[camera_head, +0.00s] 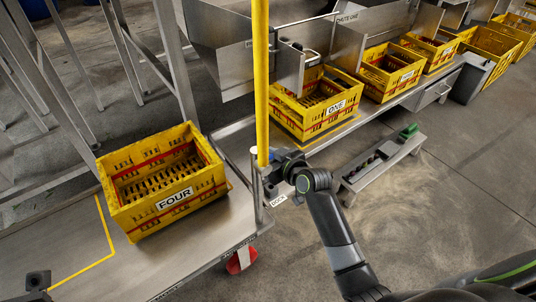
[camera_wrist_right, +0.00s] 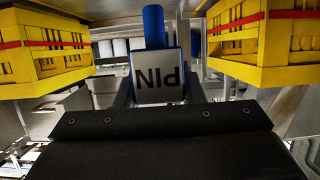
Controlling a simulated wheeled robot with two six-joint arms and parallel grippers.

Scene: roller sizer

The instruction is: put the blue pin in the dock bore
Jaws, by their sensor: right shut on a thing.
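The blue pin (camera_wrist_right: 154,27) stands up at the top of the right wrist view, above a grey block marked PIN (camera_wrist_right: 160,75), whose lettering is upside down. My right gripper (camera_wrist_right: 160,92) is shut on this block. In the head view my right gripper (camera_head: 274,176) is beside the foot of the yellow post, at the cart's corner. A DOCK label (camera_head: 279,200) shows just below the gripper. The dock bore is not visible.
The cart (camera_head: 205,225) carries a yellow crate marked FOUR (camera_head: 128,220). The yellow post (camera_head: 262,80) rises beside my gripper. Crate ONE (camera_head: 310,125) and other yellow crates stand on a bench behind. A low grey stand (camera_head: 385,160) is right of my arm. Floor at right is clear.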

